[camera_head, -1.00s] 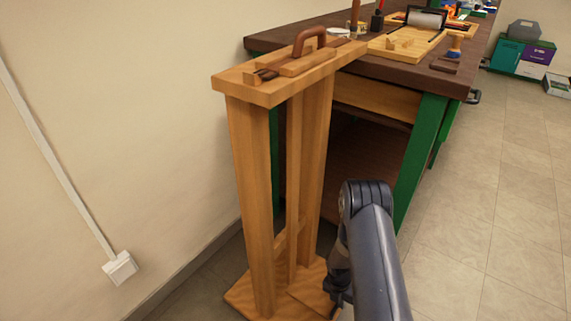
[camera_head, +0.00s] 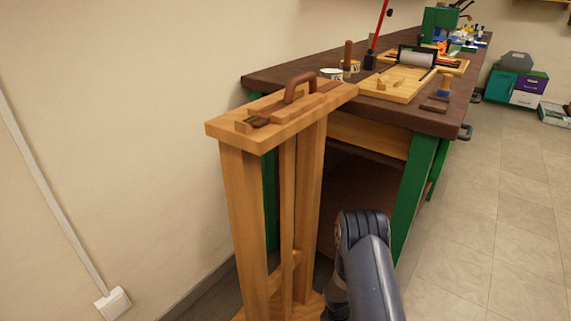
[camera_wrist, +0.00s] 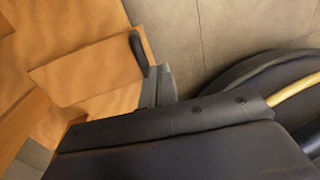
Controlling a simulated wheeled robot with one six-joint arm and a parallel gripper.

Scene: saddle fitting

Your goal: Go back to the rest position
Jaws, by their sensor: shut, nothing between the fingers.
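In the wrist view, my gripper (camera_wrist: 150,70) shows as dark and grey finger parts. It is shut with nothing in it. Below the fingers in that view is a wooden surface, probably the base of the wooden stand, with the grey floor beside it. In the head view, my arm hangs in front of the tall wooden stand (camera_head: 240,203), to the right of its posts. The gripper itself is hidden or below the picture edge there. On the stand's top lies a wooden piece with a brown arched handle (camera_head: 298,88).
A workbench (camera_head: 438,122) with a dark top and green legs stands behind the stand. It bears a wooden board (camera_head: 390,90), a roller (camera_head: 418,57) and several tools. The wall with a white socket box (camera_head: 114,302) is at left. Open tiled floor (camera_head: 490,230) lies at right.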

